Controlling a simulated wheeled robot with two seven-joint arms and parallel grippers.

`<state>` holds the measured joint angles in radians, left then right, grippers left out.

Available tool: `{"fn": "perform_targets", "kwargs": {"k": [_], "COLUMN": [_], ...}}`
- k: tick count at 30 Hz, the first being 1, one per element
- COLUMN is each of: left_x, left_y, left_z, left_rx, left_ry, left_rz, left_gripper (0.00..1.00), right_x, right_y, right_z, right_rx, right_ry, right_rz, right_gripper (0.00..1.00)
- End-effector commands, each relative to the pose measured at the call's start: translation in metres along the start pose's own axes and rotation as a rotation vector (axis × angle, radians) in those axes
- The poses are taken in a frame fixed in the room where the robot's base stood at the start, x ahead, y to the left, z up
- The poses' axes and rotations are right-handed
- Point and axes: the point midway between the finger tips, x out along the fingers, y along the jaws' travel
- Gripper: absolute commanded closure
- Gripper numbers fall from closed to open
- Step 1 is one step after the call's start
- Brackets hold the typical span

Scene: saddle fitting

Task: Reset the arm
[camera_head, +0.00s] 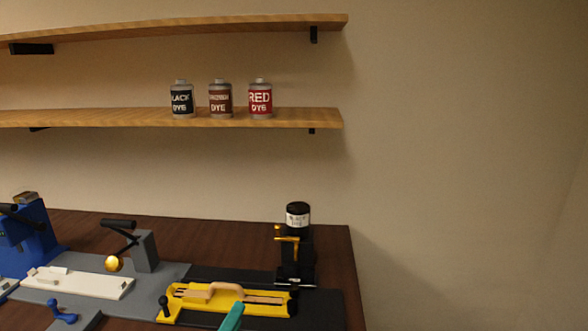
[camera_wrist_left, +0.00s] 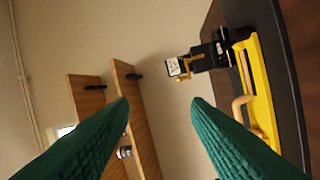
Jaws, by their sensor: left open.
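My left gripper (camera_wrist_left: 160,112) is open and empty in the left wrist view, its two green ridged fingers apart with wall and shelf behind them. In the head view only a green fingertip of it (camera_head: 232,317) shows at the bottom edge, in front of the yellow fixture. The yellow fixture (camera_head: 190,304) lies on a dark base and holds a tan piece (camera_head: 213,291). The fixture also shows at the right of the left wrist view (camera_wrist_left: 258,85). My right gripper is in neither view.
A black stand (camera_head: 296,262) with a labelled jar on top (camera_head: 297,215) is at the table's right end. A grey lever press (camera_head: 145,251), a white block (camera_head: 85,283) and a blue machine (camera_head: 28,243) stand left. Dye bottles (camera_head: 220,98) sit on the lower shelf (camera_head: 305,118).

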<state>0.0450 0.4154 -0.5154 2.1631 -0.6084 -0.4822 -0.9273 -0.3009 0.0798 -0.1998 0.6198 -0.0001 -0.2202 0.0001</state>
Motion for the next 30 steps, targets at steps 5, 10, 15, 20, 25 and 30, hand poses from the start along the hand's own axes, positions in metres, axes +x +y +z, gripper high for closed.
{"fn": "perform_targets", "kwargs": {"k": [5, 10, 15, 20, 25, 30], "left_x": [-0.077, -0.158, -0.222, -0.275, -0.286, -0.283], "left_y": [-0.093, -0.145, -0.166, -0.172, -0.201, -0.245], "left_z": [-0.019, -0.008, 0.008, 0.024, 0.036, 0.048], "left_rx": [-0.699, -1.124, -1.364, -1.518, -1.552, -1.541], "left_ry": [0.307, 0.586, 0.813, 1.011, 1.083, 1.089], "left_rz": [-0.452, -0.759, -0.960, -1.115, -1.174, -1.193], "left_gripper": [0.56, 0.56, 0.56, 0.56, 0.56, 0.56], "right_x": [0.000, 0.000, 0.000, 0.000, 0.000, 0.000], "right_y": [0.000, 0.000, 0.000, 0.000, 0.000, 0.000], "right_z": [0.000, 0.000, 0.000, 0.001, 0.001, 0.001], "right_rx": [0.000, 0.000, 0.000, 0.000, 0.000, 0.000], "right_ry": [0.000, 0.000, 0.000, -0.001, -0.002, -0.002], "right_rz": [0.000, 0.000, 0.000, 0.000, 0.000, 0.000], "right_gripper": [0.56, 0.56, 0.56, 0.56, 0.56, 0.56]}}
